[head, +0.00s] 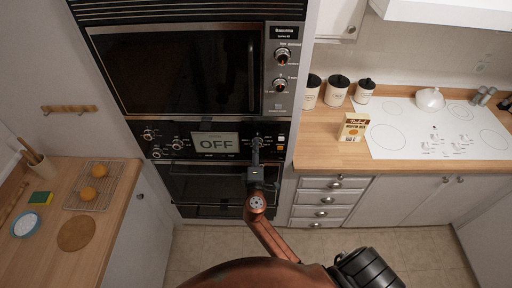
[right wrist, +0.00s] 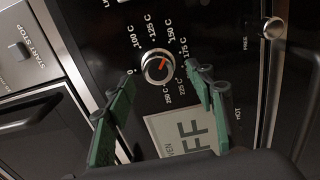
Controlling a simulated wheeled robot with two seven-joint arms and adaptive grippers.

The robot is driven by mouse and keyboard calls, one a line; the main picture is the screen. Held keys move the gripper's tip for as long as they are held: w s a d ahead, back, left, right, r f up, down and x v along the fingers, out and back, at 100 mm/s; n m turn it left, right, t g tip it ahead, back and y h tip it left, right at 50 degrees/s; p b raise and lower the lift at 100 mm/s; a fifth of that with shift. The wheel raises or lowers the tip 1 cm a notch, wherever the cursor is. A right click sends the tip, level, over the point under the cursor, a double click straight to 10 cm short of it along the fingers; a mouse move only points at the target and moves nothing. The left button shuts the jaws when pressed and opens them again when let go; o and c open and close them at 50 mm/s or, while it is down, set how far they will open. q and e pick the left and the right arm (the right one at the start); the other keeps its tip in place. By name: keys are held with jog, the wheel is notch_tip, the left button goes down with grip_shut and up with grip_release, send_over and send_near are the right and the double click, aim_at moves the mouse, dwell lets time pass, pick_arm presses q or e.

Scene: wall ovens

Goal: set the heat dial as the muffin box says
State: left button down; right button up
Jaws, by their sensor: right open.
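The heat dial (right wrist: 155,68) is a round silver knob with a red mark, ringed by temperature labels in the right wrist view. The mark lies on the side of the 150 C and 175 C labels; I cannot tell its exact setting. My right gripper (right wrist: 160,76) is open, its green fingers on either side of the dial; contact is unclear. In the head view, my right gripper (head: 256,146) covers the dial at the oven panel. The oven display (head: 215,142) reads OFF. The muffin box (head: 353,128) stands on the right counter; its small print is unreadable.
A microwave (head: 175,72) with its own knobs sits above the panel. A cooktop (head: 400,143) and canisters are on the right counter. A cooling rack (head: 84,199) is at left.

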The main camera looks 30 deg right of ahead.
jog(key=v, duration=1)
jog(key=s+f+g+y+b, duration=0.3)
jog(key=f+g+y, duration=0.2)
jog(key=f, duration=2.8)
jog(key=s+f+m+g+y+b, duration=0.1)
jog(key=s+f+m+g, duration=0.1)
jog(key=s+f, duration=0.65)
jog(key=s+f+m+g+y+b, duration=0.15)
jog(key=s+f, duration=0.35)
jog(key=f, duration=0.7)
jog(key=s+d+f+m+g, duration=0.1)
jog(key=s+f+m+g, duration=0.1)
jog(key=s+f, duration=0.4)
jog(key=s+f+m+g+y+b, duration=0.1)
jog(key=s+f, duration=0.6)
jog(key=s, duration=0.8)
jog(key=s+d+f+m+g+b, duration=0.1)
jog(key=s+f+m+g, duration=0.2)
jog(key=s+f, duration=0.3)
jog(key=s+m, duration=0.1)
jog(key=s, duration=0.3)
jog(key=shift+s+d+f, duration=0.3)
jog(key=shift+s, duration=0.1)
jog(key=shift+y, duration=0.25)
